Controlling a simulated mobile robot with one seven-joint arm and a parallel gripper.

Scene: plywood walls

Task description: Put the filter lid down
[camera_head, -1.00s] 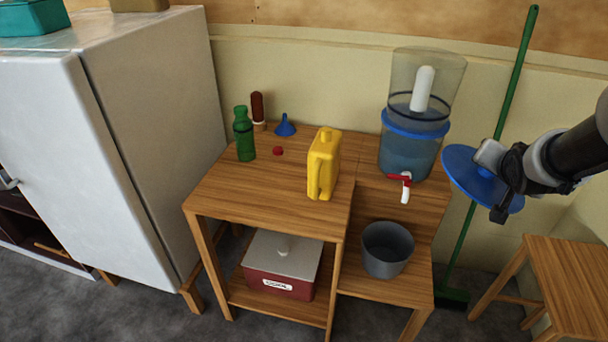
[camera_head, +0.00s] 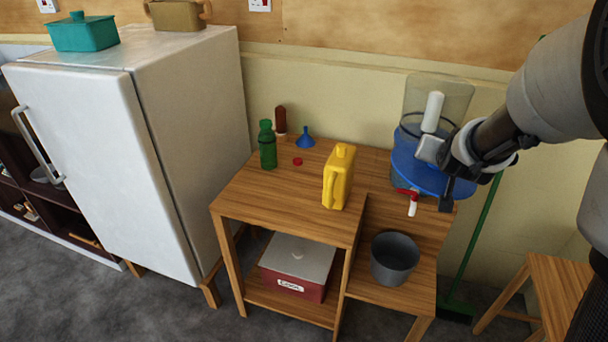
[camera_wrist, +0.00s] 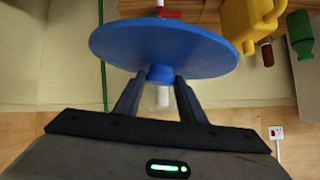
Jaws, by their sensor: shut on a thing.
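The filter lid is a blue disc (camera_head: 424,168) with a small knob. In the wrist view the lid (camera_wrist: 164,46) fills the top middle, and my gripper (camera_wrist: 160,82) is shut on its knob. In the head view my gripper (camera_head: 440,152) holds the lid in front of the water filter (camera_head: 447,95). The filter has a clear upper container with a white cartridge and a red and white tap. Its blue middle is mostly hidden behind the lid and my gripper. I cannot tell the gap between lid and filter.
The wooden table (camera_head: 250,195) bears a yellow jug (camera_head: 338,178), a green bottle (camera_head: 267,146), a blue funnel (camera_head: 305,138) and a red cap (camera_head: 297,161). A grey pot (camera_head: 394,258) stands on the lower shelf. A stool (camera_head: 560,290) is at right; a fridge (camera_head: 120,140) at left.

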